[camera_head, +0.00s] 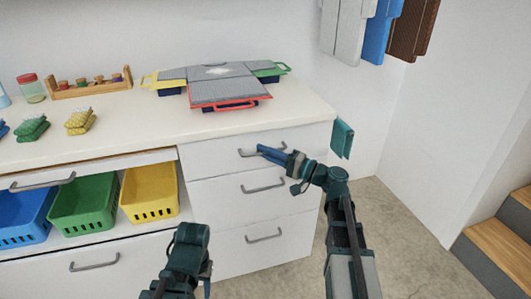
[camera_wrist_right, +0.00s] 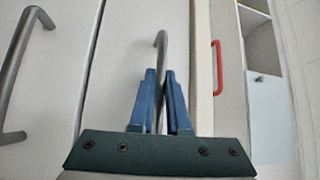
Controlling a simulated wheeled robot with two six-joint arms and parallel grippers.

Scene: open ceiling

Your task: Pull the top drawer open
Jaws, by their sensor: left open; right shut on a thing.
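The top drawer (camera_head: 220,155) is the upper white front in the stack at the right end of the counter, and it looks flush with the cabinet. Its grey bar handle (camera_head: 244,153) is partly hidden by my right gripper (camera_head: 264,151). In the right wrist view, the handle (camera_wrist_right: 161,45) runs between the blue fingers of that gripper (camera_wrist_right: 160,90), which is shut on it. My left gripper (camera_head: 207,289) is low in the head view, in front of the cabinet and away from the drawer. Only a little of its fingers shows, and it is open.
Two more drawers with handles (camera_head: 263,188) sit below. Blue, green (camera_head: 84,204) and yellow (camera_head: 150,192) baskets stand at left. A teal cloth (camera_head: 342,138) hangs at the counter's right end. Wooden steps (camera_head: 495,250) are at far right.

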